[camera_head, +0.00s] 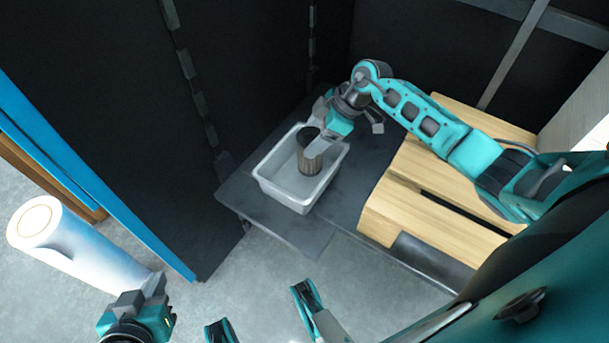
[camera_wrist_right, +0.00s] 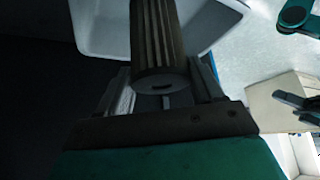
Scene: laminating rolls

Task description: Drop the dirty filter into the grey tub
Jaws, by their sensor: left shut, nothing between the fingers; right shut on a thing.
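The dirty filter (camera_head: 310,158) is a brownish, pleated cylinder with a dark end. My right gripper (camera_head: 319,137) is shut on it and holds it over the grey tub (camera_head: 270,187). In the right wrist view the filter (camera_wrist_right: 156,45) sits between the two fingers of the right gripper (camera_wrist_right: 165,98), and part of the tub (camera_wrist_right: 97,32) shows behind it. In the head view the filter overlaps the tub's inside; its height above the tub floor is hard to tell. My left gripper (camera_head: 157,287) is shut and empty at the lower left, beside a white roll.
The tub stands on a dark table (camera_head: 285,232). A slatted wooden pallet-like block (camera_head: 400,208) lies to its right. A large white roll (camera_head: 80,248) is at the left, near a blue-edged dark panel (camera_head: 110,214). Dark walls stand close behind the tub.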

